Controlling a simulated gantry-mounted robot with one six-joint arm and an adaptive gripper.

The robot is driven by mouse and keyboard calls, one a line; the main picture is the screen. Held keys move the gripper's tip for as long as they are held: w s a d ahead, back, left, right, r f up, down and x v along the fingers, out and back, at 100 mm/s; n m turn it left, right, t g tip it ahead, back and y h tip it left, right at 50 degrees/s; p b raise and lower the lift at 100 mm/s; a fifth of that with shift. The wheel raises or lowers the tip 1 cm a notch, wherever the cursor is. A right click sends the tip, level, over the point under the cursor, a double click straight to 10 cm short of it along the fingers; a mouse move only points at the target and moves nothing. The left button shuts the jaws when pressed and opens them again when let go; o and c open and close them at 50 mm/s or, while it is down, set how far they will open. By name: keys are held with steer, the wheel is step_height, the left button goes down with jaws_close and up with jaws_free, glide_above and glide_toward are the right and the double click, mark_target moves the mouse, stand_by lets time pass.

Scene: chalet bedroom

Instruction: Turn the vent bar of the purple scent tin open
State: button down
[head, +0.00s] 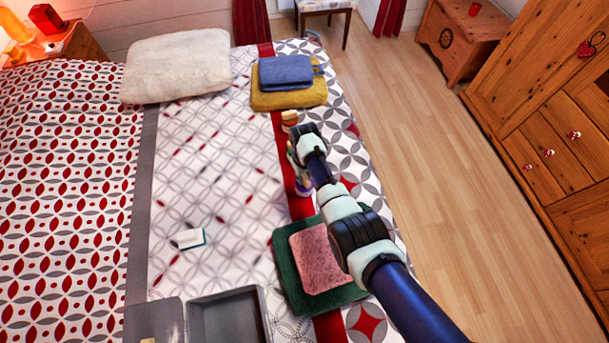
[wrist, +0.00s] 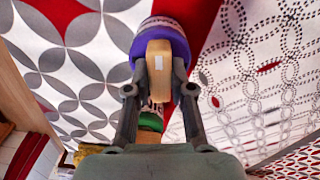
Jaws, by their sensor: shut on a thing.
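The purple scent tin (head: 304,191) stands on the bed's red stripe, mostly hidden behind my arm in the head view. In the wrist view the tin (wrist: 146,42) is at the top centre, its purple rim close ahead of my fingers. Its pale wooden vent bar (wrist: 158,75), with a small white mark, lies between my fingertips. My gripper (wrist: 160,68) is shut on this bar, one finger on each side. I cannot tell from the frames how far the bar is turned.
A tin with an orange-brown top (head: 289,117) and a green thing (wrist: 151,122) are close by on the stripe. Folded yellow (head: 262,101) and blue (head: 286,71) towels lie behind, green (head: 287,262) and pink (head: 318,262) cloths in front. A grey tray (head: 262,320) is at front left.

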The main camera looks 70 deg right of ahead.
mark_target(304, 176)
steer(key=shift+m, duration=0.8)
steer(key=c, duration=1)
jaws_free()
step_height(304, 176, up, 12)
